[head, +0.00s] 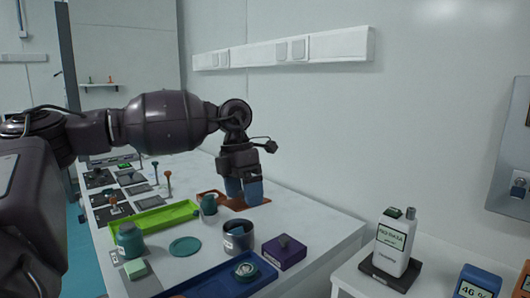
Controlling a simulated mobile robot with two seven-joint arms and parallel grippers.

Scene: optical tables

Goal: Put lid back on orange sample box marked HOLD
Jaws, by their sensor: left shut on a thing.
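An orange-brown flat piece (238,205) shows around and below the fingertips. I cannot tell whether it is the sample box, its lid or a mat, and no HOLD marking is readable. My right gripper is not in view.
A lime tray (165,219), teal jar (130,240), teal disc (185,247) and blue tray (215,284) lie nearer. A white bottle (394,243) stands right.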

